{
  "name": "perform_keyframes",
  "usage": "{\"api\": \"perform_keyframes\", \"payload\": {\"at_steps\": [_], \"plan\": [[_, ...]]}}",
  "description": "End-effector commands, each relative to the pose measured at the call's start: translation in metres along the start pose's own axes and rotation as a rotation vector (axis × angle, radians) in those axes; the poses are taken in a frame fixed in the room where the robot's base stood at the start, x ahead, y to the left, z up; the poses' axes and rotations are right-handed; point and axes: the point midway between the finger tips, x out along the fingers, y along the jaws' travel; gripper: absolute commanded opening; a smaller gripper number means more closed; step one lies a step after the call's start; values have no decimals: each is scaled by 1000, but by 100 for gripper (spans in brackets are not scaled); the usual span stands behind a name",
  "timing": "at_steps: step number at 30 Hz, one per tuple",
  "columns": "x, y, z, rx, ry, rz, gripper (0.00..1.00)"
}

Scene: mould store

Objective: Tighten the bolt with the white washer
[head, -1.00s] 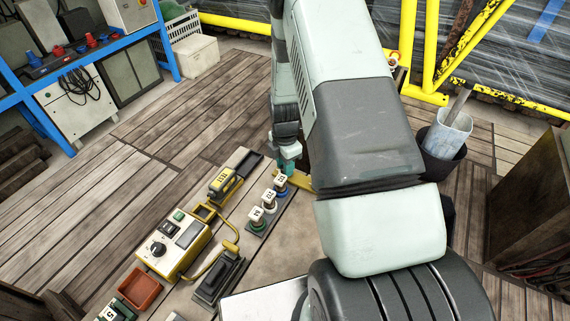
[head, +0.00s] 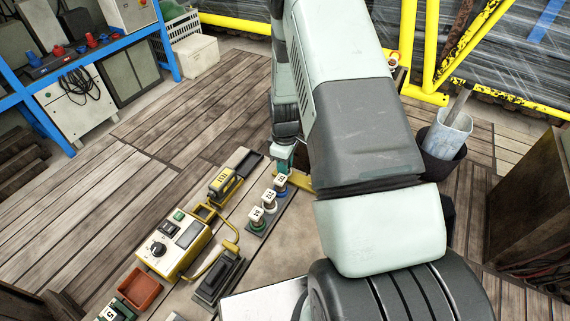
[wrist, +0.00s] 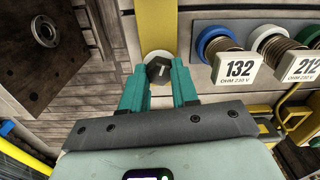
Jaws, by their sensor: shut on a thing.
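The bolt (wrist: 158,72) has a dark hexagonal head. The white washer (wrist: 150,57) shows as a pale ring beneath it, on a yellow bar (wrist: 156,22). My gripper (wrist: 159,84) has teal fingers, shut on the bolt head from both sides in the wrist view. In the head view my gripper (head: 284,157) is at the far end of the workbench, above the yellow bar (head: 300,182). The bolt and washer cannot be made out there.
Coils with number tags stand beside the bolt; one tag reads 132 (wrist: 238,70), another 212 (wrist: 306,67). A block with a round hole (wrist: 45,32) is at upper left. A yellow control box (head: 174,245) and a red tray (head: 140,289) are on the bench (head: 283,245).

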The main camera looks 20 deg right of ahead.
Motion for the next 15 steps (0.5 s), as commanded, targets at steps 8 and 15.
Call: {"api": "perform_keyframes", "payload": {"at_steps": [8,15], "plan": [[-2,0,-1,262,1,0,0],[-2,0,-1,491,1,0,0]]}}
